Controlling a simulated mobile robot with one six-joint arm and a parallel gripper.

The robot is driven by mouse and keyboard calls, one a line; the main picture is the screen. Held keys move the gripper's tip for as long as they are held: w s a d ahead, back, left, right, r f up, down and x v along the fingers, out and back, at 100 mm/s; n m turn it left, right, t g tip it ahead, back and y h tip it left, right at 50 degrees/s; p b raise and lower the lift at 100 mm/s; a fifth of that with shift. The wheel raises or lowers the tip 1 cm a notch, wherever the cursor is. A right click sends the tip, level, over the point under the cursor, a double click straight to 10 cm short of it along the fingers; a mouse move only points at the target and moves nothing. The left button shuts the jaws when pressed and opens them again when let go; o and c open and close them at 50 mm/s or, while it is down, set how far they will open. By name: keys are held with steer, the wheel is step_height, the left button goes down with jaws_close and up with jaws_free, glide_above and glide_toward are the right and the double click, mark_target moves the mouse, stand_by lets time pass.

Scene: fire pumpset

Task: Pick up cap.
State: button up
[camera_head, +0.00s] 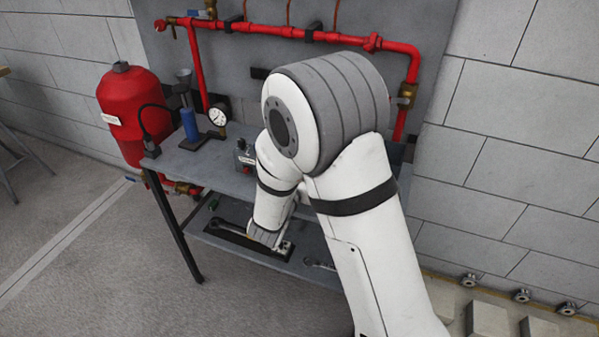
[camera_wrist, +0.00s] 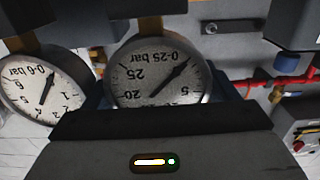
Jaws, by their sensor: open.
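I cannot pick out the cap with certainty in either view.
The wrist view shows a 0-25 bar gauge (camera_wrist: 158,75) and a 0-6 bar gauge (camera_wrist: 42,88), upside down. A red tank (camera_head: 128,105) stands left. Red pipes (camera_head: 290,33) run along the back panel. Several round metal fittings (camera_head: 521,295) lie at the wall's foot, right.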

steer(key=shift+w+d, duration=0.1)
steer(key=shift+w, duration=0.15)
steer(key=shift+c, duration=0.3)
steer(key=c, duration=0.8)
step_height(320, 180, up, 10)
steer(key=shift+r+p, duration=0.1)
steer(key=shift+p, duration=0.55)
